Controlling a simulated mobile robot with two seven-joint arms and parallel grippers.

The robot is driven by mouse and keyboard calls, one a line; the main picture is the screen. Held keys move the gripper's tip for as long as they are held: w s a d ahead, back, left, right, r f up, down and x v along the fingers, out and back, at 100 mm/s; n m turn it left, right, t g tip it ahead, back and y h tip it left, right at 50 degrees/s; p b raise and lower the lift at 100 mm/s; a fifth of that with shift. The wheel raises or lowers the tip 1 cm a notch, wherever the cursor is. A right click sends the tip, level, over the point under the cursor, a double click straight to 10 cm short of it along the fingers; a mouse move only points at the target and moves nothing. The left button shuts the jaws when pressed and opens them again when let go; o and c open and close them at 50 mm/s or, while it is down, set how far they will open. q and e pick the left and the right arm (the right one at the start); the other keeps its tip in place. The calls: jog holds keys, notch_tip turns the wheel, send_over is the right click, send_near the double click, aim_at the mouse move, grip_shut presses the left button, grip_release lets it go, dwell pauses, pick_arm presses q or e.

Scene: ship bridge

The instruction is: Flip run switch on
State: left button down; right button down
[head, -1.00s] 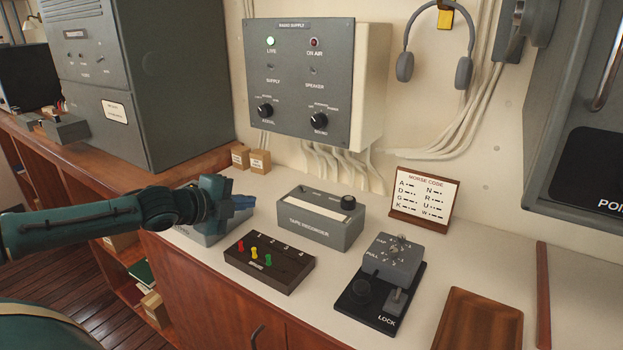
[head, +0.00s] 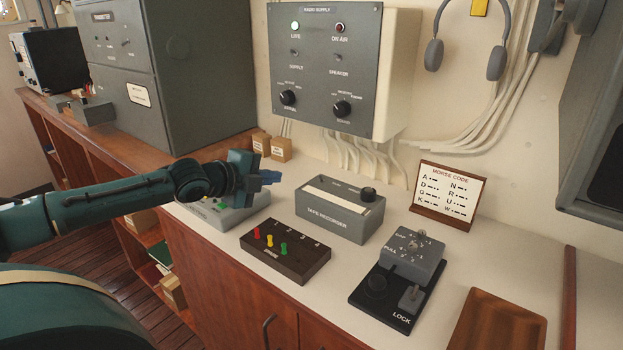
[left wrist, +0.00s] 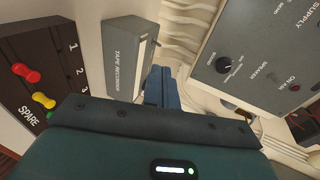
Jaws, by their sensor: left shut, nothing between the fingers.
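No switch labelled "run" can be read in these views. The grey tape recorder (head: 340,222) stands on the white counter, with a dark knob and a pale strip on top; it also shows in the left wrist view (left wrist: 122,62). A grey box (head: 225,217) with small green and light parts on top stands left of it, partly hidden by my left gripper. My left gripper (head: 272,177) is shut and empty, above the counter behind that box and left of the recorder. Its blue fingers show in the left wrist view (left wrist: 158,85). My right gripper is not in view.
A dark spare plug box (head: 287,262) with red, yellow and green pegs stands in front. A key unit marked LOCK (head: 395,290), a Morse code card (head: 447,192) and a brown tray (head: 497,322) are to the right. The radio supply panel (head: 325,75) hangs behind.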

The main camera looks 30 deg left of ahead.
aim_at(312, 187)
pick_arm(q)
jog(key=x, duration=0.8)
jog(key=d+p+x, duration=0.1)
jog(key=x, duration=0.2)
jog(key=shift+w, duration=0.35)
jog(key=shift+w+d+f, duration=0.1)
jog(key=shift+w+f, duration=0.2)
jog(key=shift+w, duration=0.15)
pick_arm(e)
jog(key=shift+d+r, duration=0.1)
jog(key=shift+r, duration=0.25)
pick_arm(q)
jog(key=shift+r, duration=0.1)
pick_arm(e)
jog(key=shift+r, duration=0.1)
pick_arm(q)
jog(key=shift+w+r+p, duration=0.1)
jog(key=shift+p, duration=0.3)
jog(key=shift+g, duration=0.3)
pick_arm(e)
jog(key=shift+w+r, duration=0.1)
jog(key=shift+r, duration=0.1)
